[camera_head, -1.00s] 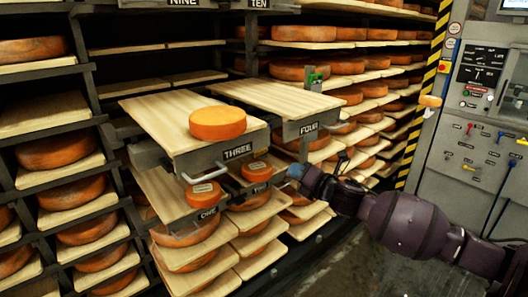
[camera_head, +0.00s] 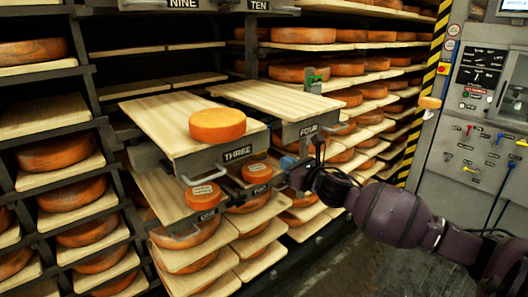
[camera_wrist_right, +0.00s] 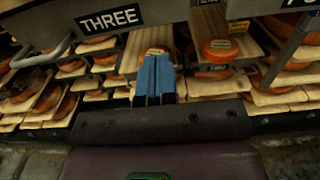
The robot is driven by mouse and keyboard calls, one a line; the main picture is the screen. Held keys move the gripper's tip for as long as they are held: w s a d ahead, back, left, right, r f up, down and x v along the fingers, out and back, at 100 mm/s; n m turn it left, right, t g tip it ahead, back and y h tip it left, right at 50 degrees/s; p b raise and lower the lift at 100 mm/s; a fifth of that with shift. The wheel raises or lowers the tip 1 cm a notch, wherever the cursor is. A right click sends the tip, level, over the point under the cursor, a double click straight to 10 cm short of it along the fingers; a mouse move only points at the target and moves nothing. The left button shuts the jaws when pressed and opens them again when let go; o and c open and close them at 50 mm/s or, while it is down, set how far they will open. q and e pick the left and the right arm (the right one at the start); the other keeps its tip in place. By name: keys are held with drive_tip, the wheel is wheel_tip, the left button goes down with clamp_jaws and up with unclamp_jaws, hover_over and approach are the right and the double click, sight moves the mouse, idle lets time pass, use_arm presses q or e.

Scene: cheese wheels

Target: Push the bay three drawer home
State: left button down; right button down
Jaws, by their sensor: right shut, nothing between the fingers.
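The bay three drawer (camera_head: 180,122) is a wooden board with a dark front marked THREE and a pale handle (camera_head: 203,174). It sticks out from the rack and bears one orange cheese wheel (camera_head: 218,125). In the right wrist view its THREE label (camera_wrist_right: 110,20) shows at the upper left. My right gripper (camera_head: 288,163) is to the right of the drawer front, below the FOUR front, apart from the drawer as far as I can tell. Its blue fingers (camera_wrist_right: 155,78) are together and empty in the right wrist view. My left gripper is not in view.
The bay four drawer (camera_head: 275,98) also sticks out, bare on top, just right of bay three. Lower boards marked ONE (camera_head: 207,215) and TWO (camera_head: 262,189) carry cheeses beneath. A control cabinet (camera_head: 470,130) stands at the right. Open floor lies at the lower right.

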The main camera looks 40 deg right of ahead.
sight(258, 148)
drive_tip(key=w, duration=1)
drive_tip(key=shift+w+a+p, duration=0.1)
drive_tip(key=shift+a+p, duration=0.3)
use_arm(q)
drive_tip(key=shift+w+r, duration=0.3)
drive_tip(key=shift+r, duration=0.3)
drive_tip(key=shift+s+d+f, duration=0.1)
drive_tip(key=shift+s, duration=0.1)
use_arm(e)
drive_tip(key=shift+w+a, duration=0.1)
